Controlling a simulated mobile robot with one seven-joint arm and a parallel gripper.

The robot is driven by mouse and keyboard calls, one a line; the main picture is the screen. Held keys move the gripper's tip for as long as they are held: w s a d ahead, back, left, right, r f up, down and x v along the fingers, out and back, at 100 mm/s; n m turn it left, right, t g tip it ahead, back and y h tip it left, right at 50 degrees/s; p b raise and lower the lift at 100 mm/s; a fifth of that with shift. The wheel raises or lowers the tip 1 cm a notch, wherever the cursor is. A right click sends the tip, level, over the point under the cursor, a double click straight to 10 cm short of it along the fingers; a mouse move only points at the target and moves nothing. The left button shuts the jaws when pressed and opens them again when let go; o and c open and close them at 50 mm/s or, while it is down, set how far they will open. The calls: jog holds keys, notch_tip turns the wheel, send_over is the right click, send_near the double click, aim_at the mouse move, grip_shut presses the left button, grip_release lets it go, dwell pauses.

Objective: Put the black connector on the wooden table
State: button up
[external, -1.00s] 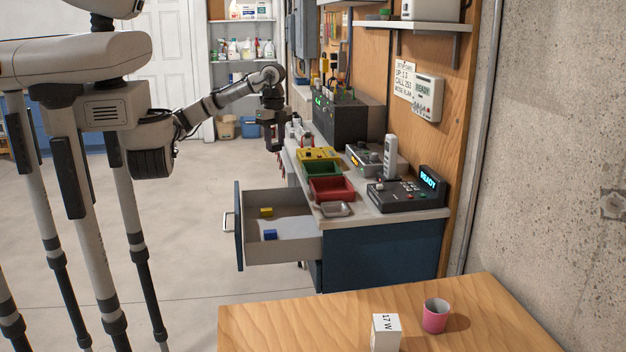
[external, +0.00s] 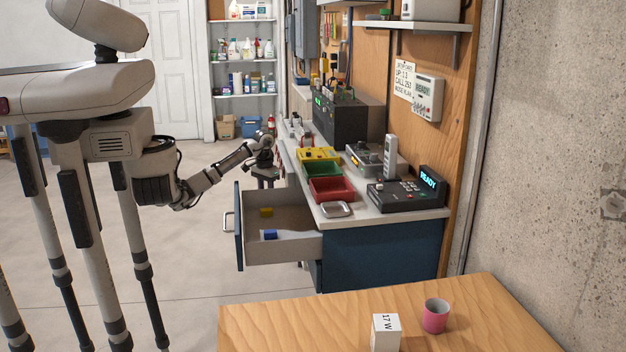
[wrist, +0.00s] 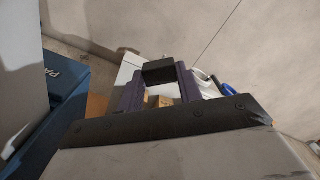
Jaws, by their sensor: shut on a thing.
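In the wrist view, a small black block, which looks like the black connector (wrist: 158,71), sits between the two dark fingertips of my gripper (wrist: 159,80). My gripper is shut on it. The connector cannot be made out in the external view. The wooden table (external: 290,318) is in the foreground, well apart from my gripper.
A white box (external: 386,333) and a pink cup (external: 435,316) stand on the wooden table; its left part is clear. The open drawer (external: 290,250) sticks out from the bench with a yellow block (external: 266,212) and a blue block (external: 269,235) inside. Bins and devices crowd the benchtop.

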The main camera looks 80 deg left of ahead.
jog(key=a+r+m+p, duration=0.1)
jog(key=a+r+m, duration=0.1)
jog(key=a+r, duration=0.45)
jog(key=a+r+m+p, duration=0.15)
jog(key=a+r, duration=0.25)
jog(key=r, duration=0.5)
jog(key=w+a+r+m, duration=0.1)
jog(key=w+r+m, duration=0.35)
jog(key=r, duration=0.55)
jog(key=w+d+r+m+p, duration=0.15)
jog(key=w+d+r, duration=0.25)
jog(key=w+d, duration=0.45)
jog(key=w+d+r+m, duration=0.25)
jog(key=w+d, duration=0.35)
jog(key=d, duration=0.6)
jog(key=w+d+r+m+p, duration=0.1)
jog(key=w+d+r, duration=0.3)
jog(key=w+d, duration=0.5)
jog(key=f, duration=0.5)
jog(key=s+d+f+b, duration=0.1)
jog(key=f, duration=0.3)
jog(key=d+f, duration=0.1)
jog(key=f, duration=0.4)
jog(key=shift+s+d+f+b, duration=0.1)
jog(key=shift+s+f+b, duration=0.15)
jog(key=shift+f+b, duration=0.05)
jog(key=shift+f, duration=2.45)
